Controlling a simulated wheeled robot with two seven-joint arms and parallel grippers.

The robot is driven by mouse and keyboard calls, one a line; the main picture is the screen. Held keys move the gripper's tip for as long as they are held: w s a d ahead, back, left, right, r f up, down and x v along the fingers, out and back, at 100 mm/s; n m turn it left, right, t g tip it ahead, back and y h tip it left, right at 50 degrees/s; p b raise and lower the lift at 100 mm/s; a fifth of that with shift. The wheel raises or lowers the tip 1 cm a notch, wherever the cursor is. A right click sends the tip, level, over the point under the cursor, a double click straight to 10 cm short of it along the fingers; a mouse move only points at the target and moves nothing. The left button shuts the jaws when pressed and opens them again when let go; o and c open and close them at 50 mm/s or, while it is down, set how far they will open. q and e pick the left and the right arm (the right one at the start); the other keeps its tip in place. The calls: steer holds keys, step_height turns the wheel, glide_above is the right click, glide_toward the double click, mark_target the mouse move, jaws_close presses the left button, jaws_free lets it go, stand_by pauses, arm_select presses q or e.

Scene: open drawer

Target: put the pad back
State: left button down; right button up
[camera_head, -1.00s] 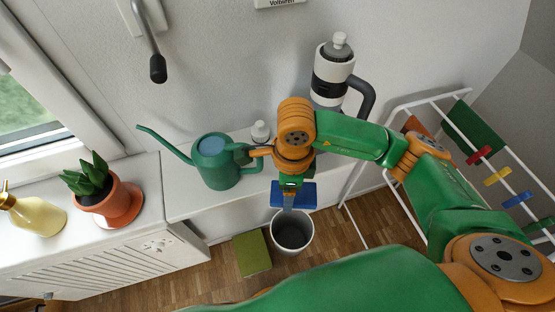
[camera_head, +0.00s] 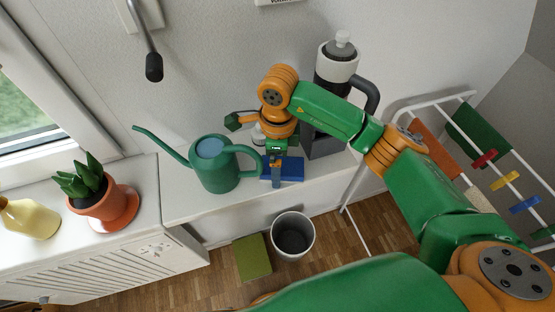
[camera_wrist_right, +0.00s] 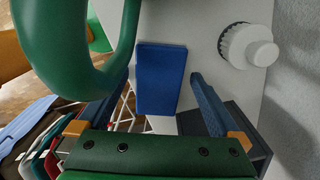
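The blue pad (camera_head: 290,170) lies on the white ledge, right of the green watering can (camera_head: 216,165) and in front of the black-and-white bottle-like device. In the right wrist view the pad (camera_wrist_right: 161,78) shows flat against the white surface, between and just beyond my fingertips. My right gripper (camera_head: 276,183) is over the pad, pointing down. Its fingers (camera_wrist_right: 160,85) are spread on either side of the pad, with a small gap at each side. My left gripper is in neither view.
A grey-white bin (camera_head: 292,236) and an olive box (camera_head: 252,258) stand on the wood floor below the ledge. The tall device (camera_head: 331,85) with a black handle stands close behind the pad. A white rack (camera_head: 440,98) is at right, a potted plant (camera_head: 103,203) at left.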

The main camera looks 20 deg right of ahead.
steer(key=shift+r, duration=0.3)
step_height(320, 180, up, 4)
steer(key=shift+f+b, duration=0.15)
steer(key=shift+b, duration=0.65)
step_height(320, 180, up, 8)
steer(key=shift+s+f, duration=0.1)
steer(key=shift+f, duration=0.1)
